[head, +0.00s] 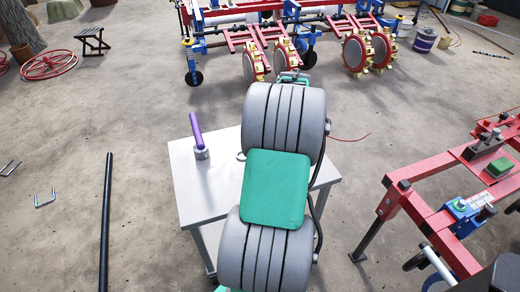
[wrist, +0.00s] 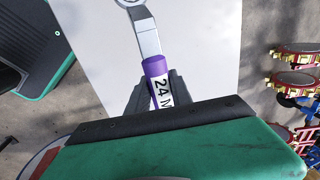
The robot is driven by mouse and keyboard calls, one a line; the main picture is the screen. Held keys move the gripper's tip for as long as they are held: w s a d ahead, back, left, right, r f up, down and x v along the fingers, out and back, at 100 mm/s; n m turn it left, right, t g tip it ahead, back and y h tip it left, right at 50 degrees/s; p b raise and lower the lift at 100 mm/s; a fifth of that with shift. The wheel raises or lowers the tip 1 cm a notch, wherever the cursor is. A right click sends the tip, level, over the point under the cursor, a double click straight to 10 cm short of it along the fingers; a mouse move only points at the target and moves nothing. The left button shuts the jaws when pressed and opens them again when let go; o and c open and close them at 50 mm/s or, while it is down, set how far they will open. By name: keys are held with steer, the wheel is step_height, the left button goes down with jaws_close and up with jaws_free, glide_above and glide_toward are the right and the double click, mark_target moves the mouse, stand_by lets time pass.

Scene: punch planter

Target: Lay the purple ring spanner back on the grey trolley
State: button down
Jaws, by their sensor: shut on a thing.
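The purple ring spanner (wrist: 157,68) is in my gripper (wrist: 158,94) in the wrist view. The dark fingers are shut around its purple handle, which has a white label reading "24 M". Its silver shank and ring end point to the top of the picture, over the pale top of the grey trolley (wrist: 210,45). In the head view the trolley (head: 192,185) stands at the centre. My arm hides the gripper there; only the spanner's ring end (head: 241,156) shows left of the arm. I cannot tell whether the spanner touches the trolley top.
A purple rod with a grey round foot (head: 197,133) stands on the trolley's left part. The front-left trolley top is bare. A red frame (head: 425,205) stands to the right, a black bar (head: 106,215) lies on the floor at left, and the planter (head: 290,35) is behind.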

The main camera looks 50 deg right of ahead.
steer(key=w+d+f, duration=0.2)
steer(key=w+f, duration=0.1)
steer(key=w+d+f, duration=0.1)
steer(key=w+f, duration=0.1)
steer(key=shift+w+f, duration=0.2)
steer(key=shift+f, duration=0.05)
steer(key=shift+w+d+f, duration=0.1)
steer(key=shift+w+f, duration=0.15)
steer(key=shift+f, duration=0.05)
steer(key=x, duration=0.3)
steer(key=shift+s+f, duration=0.1)
steer(key=shift+f, duration=0.15)
steer(key=c, duration=1.1)
jaws_free()
steer(key=shift+c, duration=0.2)
steer(key=shift+f, duration=0.1)
